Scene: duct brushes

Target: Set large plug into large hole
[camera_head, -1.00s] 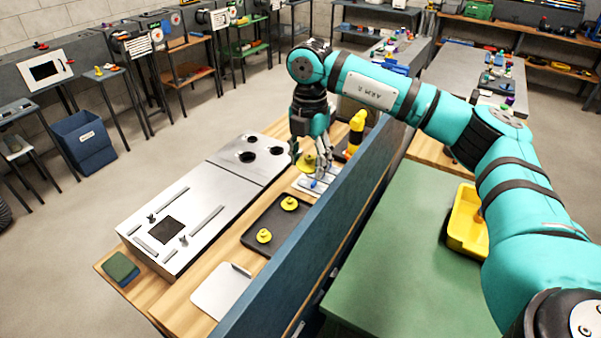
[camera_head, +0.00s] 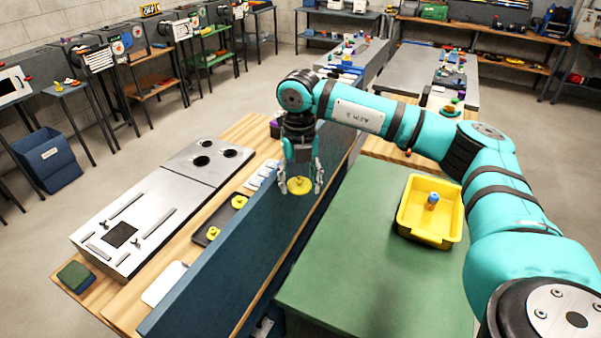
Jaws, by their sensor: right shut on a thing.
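My right gripper (camera_head: 300,185) is shut on a yellow plug (camera_head: 300,187), which looks wider than the other plugs. It holds the plug up in front of the blue partition, to the right of the metal panel. The metal panel (camera_head: 181,158) lies flat on the wooden bench and has three dark round holes; the front one (camera_head: 201,161) looks the largest. Two smaller yellow plugs, one farther back (camera_head: 239,201) and one nearer (camera_head: 213,232), stand on a dark tray (camera_head: 225,219). My left gripper is not in view.
The blue partition (camera_head: 235,270) stands between the wooden bench and the green table (camera_head: 365,280). A yellow bin (camera_head: 421,238) holding a blue and orange item stands on the green table. A slotted metal panel (camera_head: 158,198) lies in front of the hole panel.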

